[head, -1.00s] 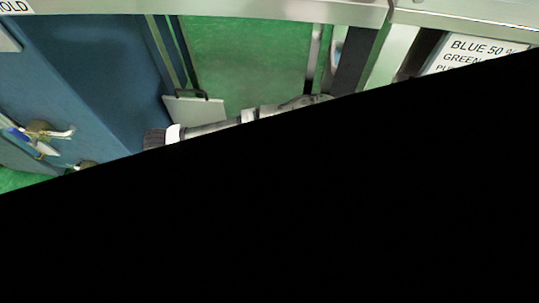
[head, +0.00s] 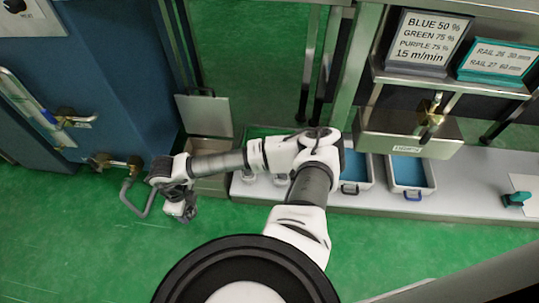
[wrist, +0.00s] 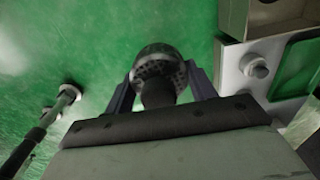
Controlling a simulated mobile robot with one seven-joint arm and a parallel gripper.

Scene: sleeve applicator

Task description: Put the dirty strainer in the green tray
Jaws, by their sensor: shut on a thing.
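My gripper (wrist: 163,78) is shut on a round, dark grey, perforated strainer (wrist: 156,56), which sits between the two fingers in the wrist view. Green floor lies beyond it. In the head view my gripper (head: 182,204) hangs over the floor left of the bench; the strainer is too small to make out clearly there. A green tray (wrist: 299,65) shows at the right edge of the wrist view, on the pale bench and apart from the strainer. In the head view the green tray (head: 262,131) is mostly hidden behind my arm.
The pale bench (head: 465,185) holds two blue-lined trays (head: 355,170) (head: 408,172). A pale knob-like item (wrist: 256,68) stands beside the green tray. A blue cabinet with a brass valve (head: 118,163) and a grey hose (head: 137,203) stands left. Open floor lies in front.

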